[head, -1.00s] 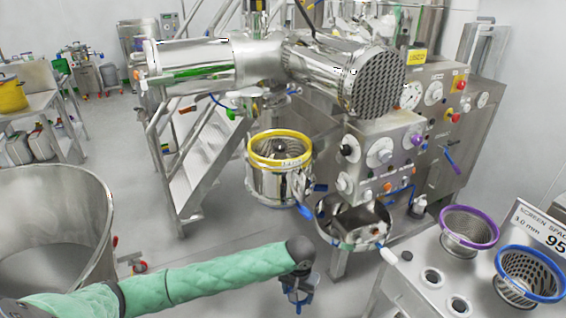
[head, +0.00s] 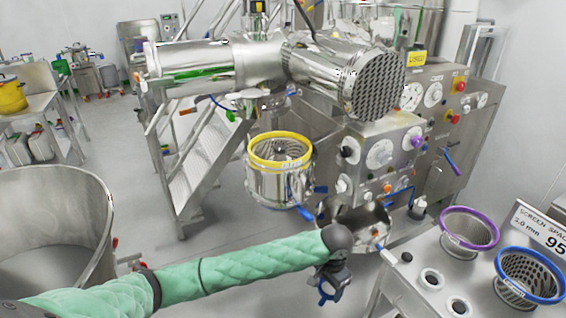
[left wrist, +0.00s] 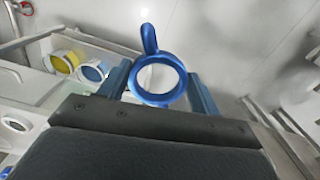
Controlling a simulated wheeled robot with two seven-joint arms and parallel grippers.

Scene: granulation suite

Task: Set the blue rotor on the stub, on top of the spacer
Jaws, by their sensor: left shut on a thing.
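My left gripper (head: 335,284) is at the lower middle of the head view, in front of the bench. It is shut on the blue rotor (head: 325,291), partly hidden by the gripper. In the left wrist view the rotor (left wrist: 158,99) is a blue ring with a curved arm rising from it, between the two fingers of my gripper (left wrist: 160,88). A steel housing with a yellow rim (head: 280,134) stands farther back, with a grey piece in its middle. I cannot tell whether this is the stub or the spacer. The rotor is apart from it. My right gripper is not in view.
A steel bowl (head: 345,222) sits below the control panel (head: 385,155). The bench at right holds a purple-rimmed screen (head: 470,228), a blue-rimmed screen (head: 530,275) and a sign (head: 540,225). A large steel drum (head: 50,215) stands at left.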

